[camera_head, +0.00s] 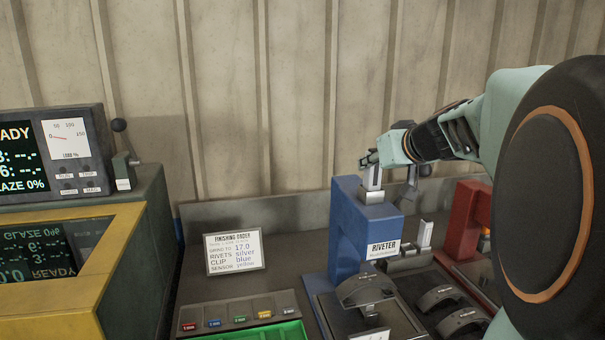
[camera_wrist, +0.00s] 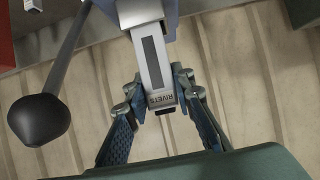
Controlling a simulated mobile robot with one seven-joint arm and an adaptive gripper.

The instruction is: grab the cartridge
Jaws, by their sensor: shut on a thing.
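A lever with a black knob (camera_wrist: 38,120) is beside the cartridge in the wrist view. A red machine (camera_head: 464,220) stands right of the riveter. Brake shoes (camera_head: 366,290) lie in front. A finishing order card (camera_head: 234,253) and a grinder console (camera_head: 55,155) are at left.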

